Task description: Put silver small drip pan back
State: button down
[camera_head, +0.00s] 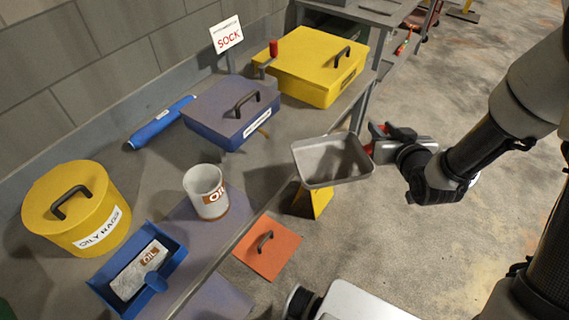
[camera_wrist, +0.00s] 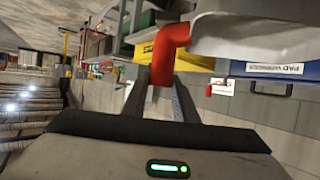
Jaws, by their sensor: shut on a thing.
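The silver small drip pan (camera_head: 333,160) is a grey, shallow, open rectangular pan. It is held in the air just off the bench's front edge, roughly level, and looks empty inside. My gripper (camera_head: 376,146) is at its right side, shut on the pan's red handle. In the wrist view the red handle (camera_wrist: 167,48) sits between the fingers of my gripper (camera_wrist: 162,95). The pan's pale underside or wall (camera_wrist: 255,38) fills the upper right there.
The bench (camera_head: 150,176) holds a yellow box (camera_head: 310,75), a blue box (camera_head: 215,105), a blue cylinder (camera_head: 162,122), a white oil cup (camera_head: 205,190), a yellow oily-rags can (camera_head: 75,200) and a blue tray (camera_head: 168,262). An orange handled panel (camera_head: 268,258) is lower. Floor at right is open.

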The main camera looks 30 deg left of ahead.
aim_at(318, 142)
jog(key=s+a+f+n+g+y+b, duration=0.1)
jog(key=s+a+f, duration=0.1)
jog(key=a, duration=0.1)
jog(key=s+a+f+n+g+y+b, duration=0.1)
jog(key=s+a+f, duration=0.1)
jog(key=a, duration=0.2)
jog(key=s+a+f+n+g+y+b, duration=0.1)
jog(key=s+a+f, duration=0.1)
jog(key=s+a, duration=0.1)
jog(key=shift+s+a+f+n, duration=0.1)
jog(key=shift+a+f+n, duration=0.2)
jog(key=shift+a+n, duration=0.15)
jog(key=r+x, duration=0.2)
jog(key=x, duration=0.6)
jog(key=a+r+x, duration=0.1)
jog(key=r+x, duration=0.1)
jog(key=x, duration=0.7)
jog(key=shift+w+a+f+p, duration=0.15)
jog(key=shift+w+a+p, duration=0.25)
jog(key=shift+w+a, duration=0.1)
jog(key=shift+f, duration=0.15)
jog(key=c, duration=1.4)
grip_release()
